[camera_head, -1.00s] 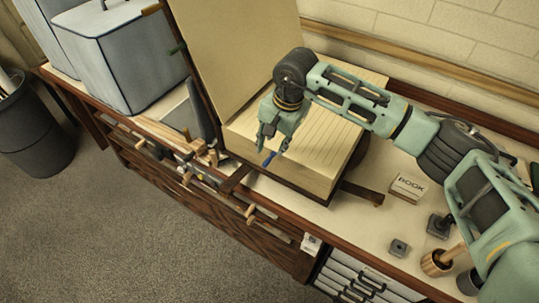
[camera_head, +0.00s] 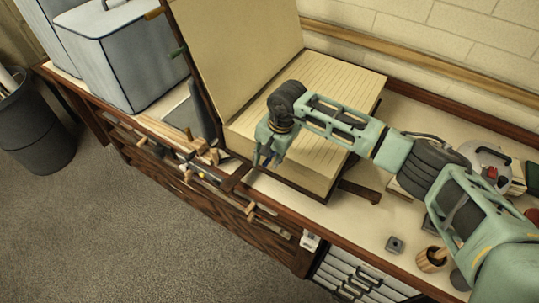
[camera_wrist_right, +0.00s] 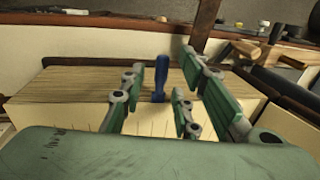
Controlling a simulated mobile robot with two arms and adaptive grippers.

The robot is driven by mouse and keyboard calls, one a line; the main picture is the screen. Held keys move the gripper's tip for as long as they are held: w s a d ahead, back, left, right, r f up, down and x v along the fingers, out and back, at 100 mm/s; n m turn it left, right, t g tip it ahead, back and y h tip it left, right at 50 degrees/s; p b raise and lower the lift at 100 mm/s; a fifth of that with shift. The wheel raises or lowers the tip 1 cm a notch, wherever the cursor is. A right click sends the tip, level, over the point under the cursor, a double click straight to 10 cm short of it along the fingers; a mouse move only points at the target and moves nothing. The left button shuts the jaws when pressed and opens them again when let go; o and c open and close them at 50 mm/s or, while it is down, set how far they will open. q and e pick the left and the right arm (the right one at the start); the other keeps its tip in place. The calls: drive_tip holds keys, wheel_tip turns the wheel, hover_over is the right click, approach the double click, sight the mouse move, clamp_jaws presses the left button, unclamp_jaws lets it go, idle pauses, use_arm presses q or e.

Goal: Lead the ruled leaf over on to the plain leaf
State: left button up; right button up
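A thick open book lies on a stand on the bench. The ruled leaf (camera_head: 335,88), cream with lines, lies on its right-hand block. The plain leaf (camera_head: 225,45) rises steeply on the left and bears no lines. A blue tab (camera_wrist_right: 160,78) sticks out from the ruled side's near edge; in the head view it is largely hidden by my fingers. My right gripper (camera_head: 269,158) points down at that edge. In the right wrist view its fingers (camera_wrist_right: 160,100) are apart, with the blue tab showing between them; contact cannot be told. My left gripper is not in view.
Blue-grey boxes (camera_head: 120,60) stand at the left. A small grey block (camera_head: 395,245) and a wooden cup (camera_head: 432,260) stand at the right, near my right arm. A wall runs behind the book.

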clamp_jaws()
idle(0.5)
drive_tip(key=shift+r, duration=0.1)
drive_tip(key=shift+w+a+r+g+h+b, duration=0.15)
drive_tip(key=shift+r+h+b, duration=0.15)
drive_tip(key=shift+r+b, duration=0.3)
drive_tip(key=shift+w+a+r+g+h+b, duration=0.15)
drive_tip(key=shift+r+h+b, duration=0.15)
drive_tip(key=shift+r+b, duration=0.2)
drive_tip(key=shift+w+a+r+b, duration=0.1)
drive_tip(key=shift+a+r+b, duration=0.1)
drive_tip(key=shift+r+b, duration=0.95)
wheel_tip(320, 180, up, 6)
drive_tip(key=w+a+b, duration=0.1)
drive_tip(key=a+b, duration=0.1)
drive_tip(key=b, duration=0.1)
drive_tip(key=shift+w+a, duration=0.2)
drive_tip(key=shift+a, duration=0.15)
